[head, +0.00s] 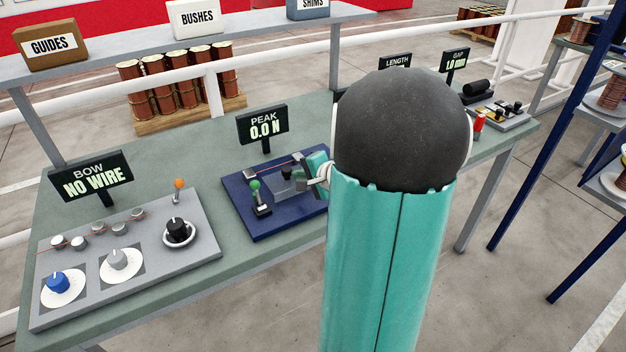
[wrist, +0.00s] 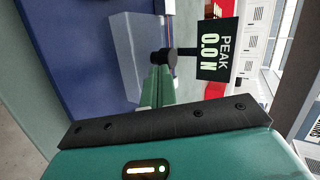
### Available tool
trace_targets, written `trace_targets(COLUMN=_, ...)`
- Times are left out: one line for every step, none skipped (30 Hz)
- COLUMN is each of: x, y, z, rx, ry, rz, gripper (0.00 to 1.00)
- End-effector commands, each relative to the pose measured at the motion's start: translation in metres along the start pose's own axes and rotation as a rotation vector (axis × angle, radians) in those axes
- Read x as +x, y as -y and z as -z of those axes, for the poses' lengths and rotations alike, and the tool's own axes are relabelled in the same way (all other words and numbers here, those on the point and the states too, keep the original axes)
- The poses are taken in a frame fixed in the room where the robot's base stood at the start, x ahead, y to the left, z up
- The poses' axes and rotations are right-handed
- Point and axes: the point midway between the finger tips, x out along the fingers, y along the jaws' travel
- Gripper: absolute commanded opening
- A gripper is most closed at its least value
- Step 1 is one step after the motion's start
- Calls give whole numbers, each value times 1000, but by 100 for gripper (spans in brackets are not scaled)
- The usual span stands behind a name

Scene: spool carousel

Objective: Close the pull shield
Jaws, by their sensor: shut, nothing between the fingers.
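The pull tester has a dark blue base (head: 240,205) on the bench, with a green-knobbed lever (head: 256,190) at its left. The pull shield (wrist: 138,50) looks like a see-through grey panel over the blue base in the wrist view. In the head view it is small and partly hidden by my arm, and I cannot tell how far it is swung. My gripper (wrist: 160,72) is shut and empty. A round black knob (wrist: 163,56) shows at its fingertips, close to the shield's edge; I cannot tell whether they touch.
The PEAK display (head: 262,124) reads 0.0 N and stands behind the tester. The grey bow station (head: 190,262) is to the left, with knobs and an orange-tipped lever. My arm hides the bench to the right of the tester. A shelf with labelled boxes runs behind.

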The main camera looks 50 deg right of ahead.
Motion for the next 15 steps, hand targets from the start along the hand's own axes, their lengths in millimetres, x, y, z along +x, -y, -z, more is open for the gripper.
trace_targets(x=4, y=2, z=0, rx=0, ry=0, rz=0, gripper=0)
trace_targets(x=5, y=3, z=0, rx=1, ry=0, rz=0, gripper=0)
trace_targets(x=7, y=4, z=0, rx=1, ry=0, rz=0, gripper=0)
trace_targets(x=7, y=4, z=0, rx=1, ry=0, rz=0, gripper=0)
trace_targets(x=7, y=4, z=0, rx=1, ry=0, rz=0, gripper=0)
trace_targets(x=8, y=4, z=0, rx=1, ry=0, rz=0, gripper=0)
trace_targets(x=7, y=4, z=0, rx=1, ry=0, rz=0, gripper=0)
trace_targets(x=7, y=4, z=0, rx=1, ry=0, rz=0, gripper=0)
trace_targets(x=7, y=4, z=0, rx=1, ry=0, rz=0, gripper=0)
trace_targets(x=7, y=4, z=0, rx=1, ry=0, rz=0, gripper=0)
trace_targets(x=7, y=4, z=0, rx=1, ry=0, rz=0, gripper=0)
trace_targets(x=7, y=4, z=0, rx=1, ry=0, rz=0, gripper=0)
trace_targets(x=8, y=4, z=0, rx=1, ry=0, rz=0, gripper=0)
trace_targets(x=9, y=5, z=0, rx=0, ry=1, rz=0, gripper=0)
trace_targets(x=11, y=6, z=1, rx=0, ry=1, rz=0, gripper=0)
